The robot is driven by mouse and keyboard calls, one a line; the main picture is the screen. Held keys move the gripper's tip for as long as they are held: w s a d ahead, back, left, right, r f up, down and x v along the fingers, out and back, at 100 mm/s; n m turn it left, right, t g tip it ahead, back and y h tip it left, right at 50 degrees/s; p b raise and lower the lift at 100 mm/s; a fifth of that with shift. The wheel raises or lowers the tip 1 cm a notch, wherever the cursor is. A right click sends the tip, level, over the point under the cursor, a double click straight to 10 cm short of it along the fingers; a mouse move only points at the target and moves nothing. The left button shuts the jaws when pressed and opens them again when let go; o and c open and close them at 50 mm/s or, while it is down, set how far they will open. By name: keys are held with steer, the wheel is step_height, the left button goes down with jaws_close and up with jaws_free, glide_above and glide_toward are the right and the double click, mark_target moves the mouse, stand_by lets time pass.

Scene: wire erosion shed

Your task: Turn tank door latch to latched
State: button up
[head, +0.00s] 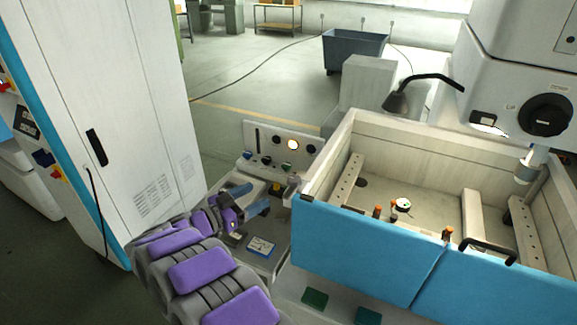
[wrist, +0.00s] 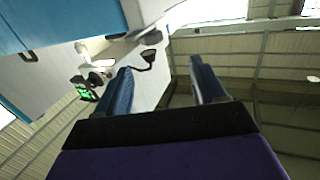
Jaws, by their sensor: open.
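The wire erosion tank has a blue front door (head: 365,250) with a black bar handle (head: 488,248) at its right part. A small pale fitting with a reddish mark (head: 293,183) sits at the tank's left front corner, beside the door's upper left edge. I cannot tell for sure whether it is the latch, nor its setting. My gripper (head: 248,200) is left of that corner, above the control console, apart from the door. Its two blue fingers are spread and empty; the wrist view shows them too (wrist: 160,66).
The console (head: 284,146) with knobs and a lit round lamp stands behind my gripper. A tall white cabinet (head: 105,110) is close on the left. Open floor lies behind, with a dark bin (head: 355,52).

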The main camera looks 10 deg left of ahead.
mark_target(299, 177)
steer(key=shift+g+h, duration=0.3)
steer(key=shift+h, duration=0.3)
steer(key=x, duration=0.5)
steer(key=b+x, duration=0.1)
steer(key=x, duration=1)
steer(key=shift+s+d+f, duration=0.1)
steer(key=shift+d+f, duration=0.05)
steer(key=shift+f, duration=0.15)
steer(key=shift+c, duration=0.5)
steer(key=c, duration=1)
steer(key=shift+o, duration=0.2)
steer(key=shift+r, duration=0.1)
